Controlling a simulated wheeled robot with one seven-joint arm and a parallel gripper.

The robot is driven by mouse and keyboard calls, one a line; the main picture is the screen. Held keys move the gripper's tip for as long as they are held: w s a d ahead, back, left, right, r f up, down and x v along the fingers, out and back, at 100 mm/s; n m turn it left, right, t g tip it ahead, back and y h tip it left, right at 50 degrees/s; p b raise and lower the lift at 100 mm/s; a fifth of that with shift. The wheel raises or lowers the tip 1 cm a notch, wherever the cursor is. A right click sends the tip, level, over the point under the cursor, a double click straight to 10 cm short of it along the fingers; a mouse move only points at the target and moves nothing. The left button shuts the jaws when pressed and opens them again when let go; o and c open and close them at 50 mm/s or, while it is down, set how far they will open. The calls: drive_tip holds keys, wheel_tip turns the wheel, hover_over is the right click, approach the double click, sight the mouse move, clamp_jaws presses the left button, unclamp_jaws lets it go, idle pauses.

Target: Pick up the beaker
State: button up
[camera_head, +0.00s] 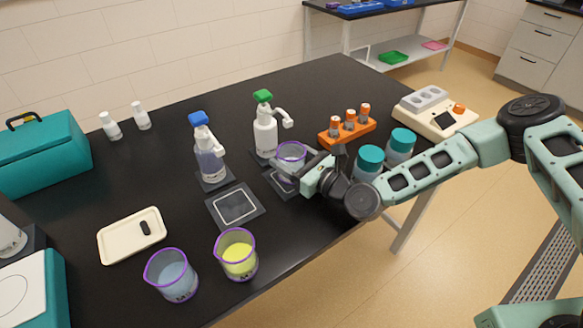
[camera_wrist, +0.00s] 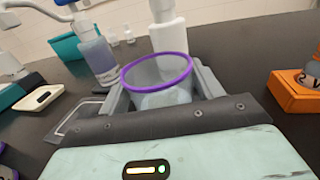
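The beaker (camera_head: 291,155) is clear with a purple rim and stands at a dark pad (camera_head: 277,186) in front of the green-capped dispenser. In the wrist view the beaker (camera_wrist: 158,82) is upright between my two fingers, with pale contents low inside. My gripper (camera_head: 304,166) reaches it from the right and front, with one finger on each side of the beaker. In the wrist view my gripper (camera_wrist: 166,92) has its fingers close to the glass. I cannot tell whether they touch it. The beaker's lower part is partly hidden by my gripper.
The green-capped dispenser (camera_head: 265,135) stands close behind the beaker. A blue-capped dispenser (camera_head: 208,155) and an empty pad (camera_head: 236,207) are left. Teal-lidded jars (camera_head: 369,162) and an orange rack (camera_head: 347,130) are right. Two other beakers, blue (camera_head: 171,275) and yellow (camera_head: 237,255), stand at front.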

drive_tip(key=c, duration=0.6)
drive_tip(key=shift+r, duration=0.2)
